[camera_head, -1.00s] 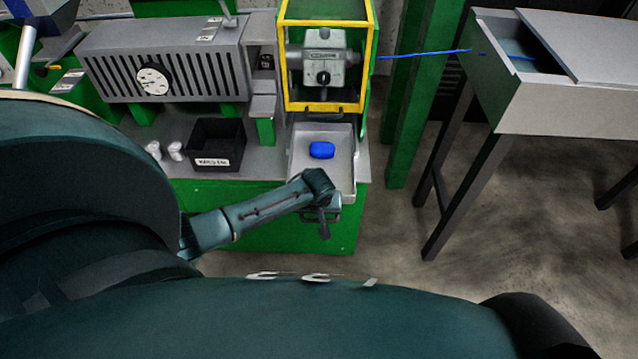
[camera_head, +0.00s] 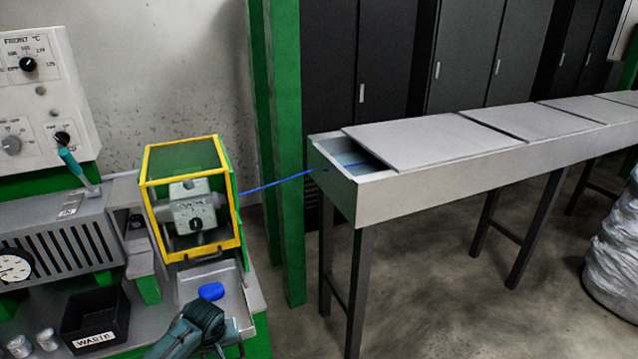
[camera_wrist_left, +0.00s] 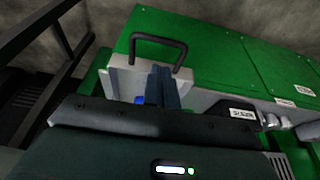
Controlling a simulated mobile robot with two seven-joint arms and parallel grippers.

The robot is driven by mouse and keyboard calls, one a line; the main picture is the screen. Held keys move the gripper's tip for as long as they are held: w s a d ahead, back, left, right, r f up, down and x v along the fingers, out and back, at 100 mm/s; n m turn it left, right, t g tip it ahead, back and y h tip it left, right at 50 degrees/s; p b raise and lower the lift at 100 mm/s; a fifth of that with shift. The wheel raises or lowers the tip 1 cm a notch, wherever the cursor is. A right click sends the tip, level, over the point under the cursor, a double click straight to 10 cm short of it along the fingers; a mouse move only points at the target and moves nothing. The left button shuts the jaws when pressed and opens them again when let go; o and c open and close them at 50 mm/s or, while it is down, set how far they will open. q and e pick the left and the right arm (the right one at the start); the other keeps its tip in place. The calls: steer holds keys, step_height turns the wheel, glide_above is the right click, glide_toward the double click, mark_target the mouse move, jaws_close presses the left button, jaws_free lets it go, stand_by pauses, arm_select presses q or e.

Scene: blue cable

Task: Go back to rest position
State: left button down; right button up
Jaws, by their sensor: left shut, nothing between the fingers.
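My left arm comes in at the bottom of the head view, in front of the metal tray (camera_head: 232,302). In the left wrist view my left gripper (camera_wrist_left: 164,82) has its two fingers together with nothing between them. The fingers appear just below a dark handle (camera_wrist_left: 160,42) on the front of the tray; I cannot tell whether they touch it. A blue lump (camera_head: 211,291) lies in the tray, and a bit of blue shows beside the fingers in the wrist view. My right gripper is in neither view.
A yellow-framed guard box (camera_head: 190,200) stands behind the tray. A blue cable (camera_head: 275,184) runs from it to a long metal trough (camera_head: 440,180). A green post (camera_head: 283,150), a black waste box (camera_head: 95,318) and a silver sack (camera_head: 612,250) are nearby. Floor is open below the trough.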

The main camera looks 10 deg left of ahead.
arm_select(q)
steer(key=s+d+r+m+h, duration=0.2)
steer(key=s+d+m, duration=0.3)
steer(key=s+d, duration=0.6)
steer(key=s+a+r+m, duration=0.2)
steer(key=s+r+m, duration=0.1)
steer(key=s+r, duration=0.9)
steer(key=w+d+f+t+h, duration=0.1)
steer(key=d+f+t, duration=0.1)
steer(key=f, duration=0.4)
steer(key=w+d+f+m+t+h, duration=0.1)
steer(key=w+d+f+t, duration=0.1)
steer(key=f, duration=0.4)
steer(key=d+t, duration=0.1)
steer(key=t, duration=0.1)
steer(key=shift+d+f+t+h, duration=0.15)
steer(key=shift+d+t+h, duration=0.1)
steer(key=shift+t+h, duration=0.05)
steer(key=shift+a, duration=0.1)
